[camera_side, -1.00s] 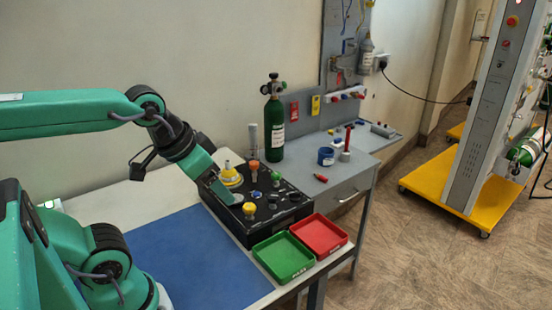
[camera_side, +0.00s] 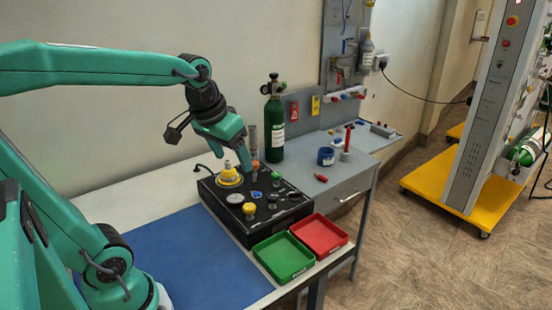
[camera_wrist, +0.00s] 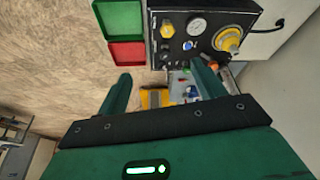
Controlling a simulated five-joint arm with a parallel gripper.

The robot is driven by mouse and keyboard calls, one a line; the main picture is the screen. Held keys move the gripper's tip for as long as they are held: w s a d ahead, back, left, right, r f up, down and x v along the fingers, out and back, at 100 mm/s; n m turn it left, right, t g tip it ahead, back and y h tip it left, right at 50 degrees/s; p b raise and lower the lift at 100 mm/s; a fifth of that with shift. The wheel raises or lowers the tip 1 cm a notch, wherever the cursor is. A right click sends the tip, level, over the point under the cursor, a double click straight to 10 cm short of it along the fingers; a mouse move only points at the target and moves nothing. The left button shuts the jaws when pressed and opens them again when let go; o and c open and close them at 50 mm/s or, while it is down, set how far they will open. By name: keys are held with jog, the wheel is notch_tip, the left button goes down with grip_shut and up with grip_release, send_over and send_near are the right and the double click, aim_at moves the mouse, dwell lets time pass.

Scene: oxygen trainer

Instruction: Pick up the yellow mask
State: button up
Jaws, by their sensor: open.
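The yellow mask (camera_side: 229,177), a round yellow piece with a paler top, sits on the back left part of the black panel box (camera_side: 232,221). In the wrist view the yellow mask (camera_wrist: 229,40) is at the upper right, outside the gap between my fingers. My gripper (camera_side: 243,160) is above the back of the box, near the mask and a little to its right in the side view. My fingers (camera_wrist: 158,75) are apart with nothing held between them. A smaller yellow knob (camera_side: 249,209) stands at the front of the box.
A green tray (camera_side: 283,258) and a red tray (camera_side: 319,236) stand in front of the box. A green cylinder (camera_side: 273,130) and an orange-topped post stand behind it. A blue mat (camera_side: 195,262) lies clear on the table at the left.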

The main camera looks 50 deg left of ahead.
jog(key=w+a+f+n+g, duration=0.2)
jog(key=w+a+f+n, duration=0.15)
jog(key=w+a, duration=0.6)
jog(key=n+g, duration=0.2)
jog(key=n, duration=0.1)
send_over(228, 161)
jog(key=shift+h, duration=0.3)
jog(key=f, duration=0.6)
jog(key=shift+w+d+f, duration=0.1)
jog(key=shift+d+f, duration=0.15)
jog(key=shift+d, duration=0.05)
jog(key=shift+a+f, duration=0.25)
jog(key=shift+a, duration=0.05)
jog(key=shift+f, duration=0.1)
jog(key=shift+f, duration=1.2)
jog(key=shift+f, duration=0.1)
jog(key=shift+f, duration=2.5)
jog(key=shift+c, duration=0.4)
jog(key=c, duration=1)
